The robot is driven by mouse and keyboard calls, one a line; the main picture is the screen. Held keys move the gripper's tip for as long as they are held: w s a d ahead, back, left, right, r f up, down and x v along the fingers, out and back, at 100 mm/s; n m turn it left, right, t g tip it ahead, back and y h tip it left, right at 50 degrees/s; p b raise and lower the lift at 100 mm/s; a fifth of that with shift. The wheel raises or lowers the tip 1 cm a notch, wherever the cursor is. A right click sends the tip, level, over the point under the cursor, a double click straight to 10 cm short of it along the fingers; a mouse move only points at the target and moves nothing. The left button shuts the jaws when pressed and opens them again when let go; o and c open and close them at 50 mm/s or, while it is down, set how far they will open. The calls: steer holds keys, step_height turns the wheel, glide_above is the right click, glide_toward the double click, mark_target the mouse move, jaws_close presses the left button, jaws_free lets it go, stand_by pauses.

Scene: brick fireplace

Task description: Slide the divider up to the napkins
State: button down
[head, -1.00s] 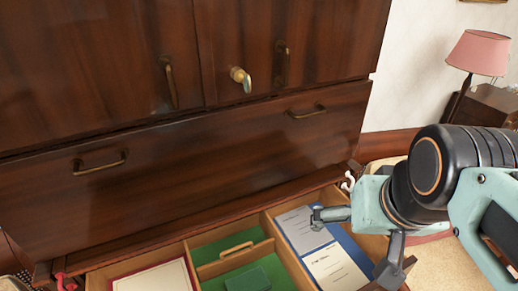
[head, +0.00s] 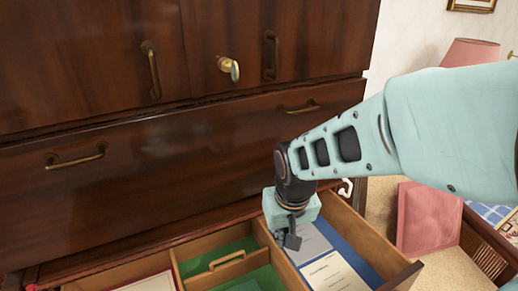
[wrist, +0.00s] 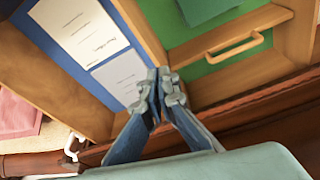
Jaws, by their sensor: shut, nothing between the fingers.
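The wooden divider (head: 208,277) with its loop handle (head: 228,259) stands across the green-lined middle compartment of the open drawer. It shows in the wrist view (wrist: 262,22) too. A folded dark green cloth, which looks like the napkins (wrist: 205,8), lies in the same compartment on the front side of the divider, with green lining between them. In the head view it is mostly cut off at the bottom edge. My gripper (head: 292,238) is shut and empty, pointing down by the partition right of that compartment. In the wrist view its fingertips (wrist: 163,82) are together, apart from the handle.
The right compartment holds cards (head: 335,275) on blue lining. The left compartment holds a bordered sheet (head: 150,284). A wooden partition (wrist: 138,32) stands between the green and blue compartments. The dark cabinet front (head: 130,190) rises close behind the drawer.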

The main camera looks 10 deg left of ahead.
steer(key=s+a+r+n+y, duration=0.1)
steer(key=a+r+n, duration=0.2)
steer(key=a, duration=0.9)
glide_above(229, 269)
steer(key=w, duration=0.2)
step_height(229, 269, down, 10)
steer(key=shift+a, duration=0.25)
steer(key=shift+s, duration=0.1)
